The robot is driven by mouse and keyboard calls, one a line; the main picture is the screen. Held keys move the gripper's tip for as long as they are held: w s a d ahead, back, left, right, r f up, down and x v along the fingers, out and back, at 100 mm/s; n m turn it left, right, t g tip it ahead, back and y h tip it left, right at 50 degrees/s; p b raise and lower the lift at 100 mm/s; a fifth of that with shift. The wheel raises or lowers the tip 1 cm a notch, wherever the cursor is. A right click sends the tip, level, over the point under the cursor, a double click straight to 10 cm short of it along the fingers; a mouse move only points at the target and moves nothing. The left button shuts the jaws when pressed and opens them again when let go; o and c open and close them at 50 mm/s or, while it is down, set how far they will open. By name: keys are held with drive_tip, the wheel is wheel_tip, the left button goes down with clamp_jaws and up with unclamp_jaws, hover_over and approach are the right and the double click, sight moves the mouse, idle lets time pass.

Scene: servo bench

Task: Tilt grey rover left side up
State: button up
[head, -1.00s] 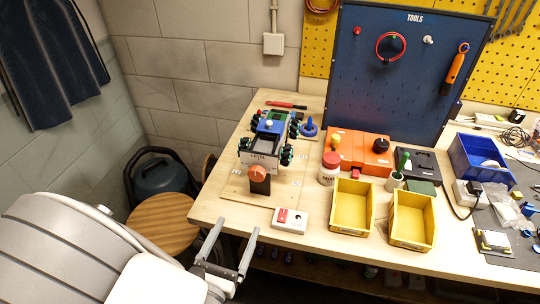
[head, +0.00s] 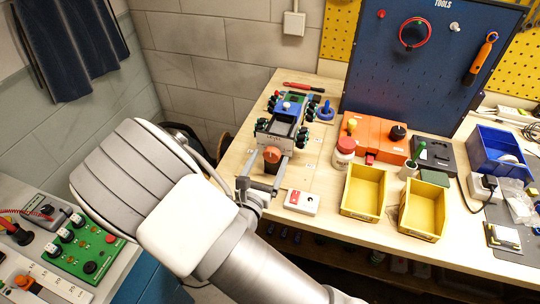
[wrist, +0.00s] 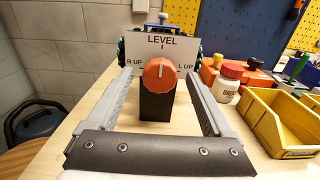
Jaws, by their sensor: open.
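The grey rover (head: 291,112), with blue and green parts and dark green wheels, stands on the wooden bench and looks level. A white panel (wrist: 133,58) in front of it reads LEVEL at the top, R UP at left and L UP at right. An orange knob (wrist: 160,76) sits on a black post (wrist: 158,104) before the panel. Its white pointer points up at LEVEL. My gripper (head: 266,162) is open, its fingers on either side of the post and knob. In the wrist view, my gripper (wrist: 158,74) shows gaps on both sides of the knob.
A white switch box with a red button (head: 301,202) lies right of my gripper. Yellow bins (head: 363,213), a red-lidded jar (head: 343,152) and orange boxes (head: 376,138) stand further right. A blue tool board (head: 428,80) rises behind.

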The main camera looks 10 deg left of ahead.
drive_tip(key=shift+w+d, duration=0.1)
drive_tip(key=shift+w, duration=0.75)
clamp_jaws()
